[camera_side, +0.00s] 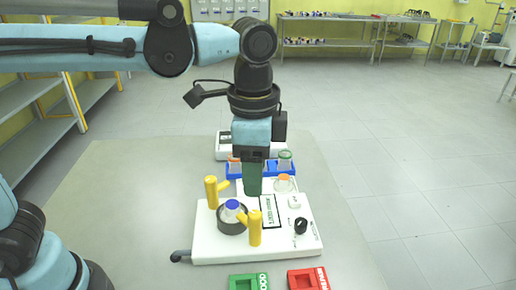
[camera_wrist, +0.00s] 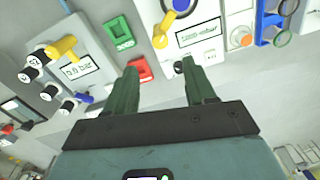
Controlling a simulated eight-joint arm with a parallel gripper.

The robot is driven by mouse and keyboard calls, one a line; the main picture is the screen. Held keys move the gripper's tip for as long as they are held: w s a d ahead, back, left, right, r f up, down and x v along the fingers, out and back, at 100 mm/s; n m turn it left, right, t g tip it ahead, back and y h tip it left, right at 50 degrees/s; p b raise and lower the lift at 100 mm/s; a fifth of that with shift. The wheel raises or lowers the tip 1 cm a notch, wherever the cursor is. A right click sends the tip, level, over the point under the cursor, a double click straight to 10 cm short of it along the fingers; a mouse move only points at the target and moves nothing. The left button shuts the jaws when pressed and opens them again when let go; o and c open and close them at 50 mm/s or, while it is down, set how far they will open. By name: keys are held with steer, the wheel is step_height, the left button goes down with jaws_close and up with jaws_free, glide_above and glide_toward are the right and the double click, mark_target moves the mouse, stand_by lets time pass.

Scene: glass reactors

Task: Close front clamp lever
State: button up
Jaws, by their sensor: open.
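Two yellow clamp levers stand on a white stirrer device (camera_side: 200,243) on either side of a black ring holding a blue-capped vessel (camera_side: 232,207). The front clamp lever (camera_side: 254,228) is nearer the side camera, upright with a side arm reaching up-left. The rear lever (camera_side: 211,192) stands behind and left. My gripper (camera_side: 252,190) points down above the device, behind and apart from the front lever. In the wrist view my gripper (camera_wrist: 160,88) is open and empty. A yellow lever (camera_wrist: 162,32) shows beyond the fingertips, probably the front one, with part of the blue cap (camera_wrist: 180,4).
Green (camera_side: 249,282) and red (camera_side: 307,279) holders lie before the device. A blue rack (camera_side: 235,171) with vessels stands behind. A black knob (camera_side: 301,225) sits on the device's right. The wrist view also shows a pressure unit (camera_wrist: 80,70). The table's left side is clear.

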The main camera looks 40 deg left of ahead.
steer(key=shift+r, duration=1)
steer(key=s+a+f+n+t, duration=0.1)
steer(key=a+f+n+t, duration=0.2)
steer(key=a, duration=0.5)
steer(key=s+a+f+n+t, duration=0.2)
steer(key=a+f+n+t, duration=0.1)
steer(key=a+n, duration=0.5)
steer(key=shift+a+f+t, duration=0.4)
steer(key=shift+f, duration=0.5)
steer(key=shift+w+r, duration=0.1)
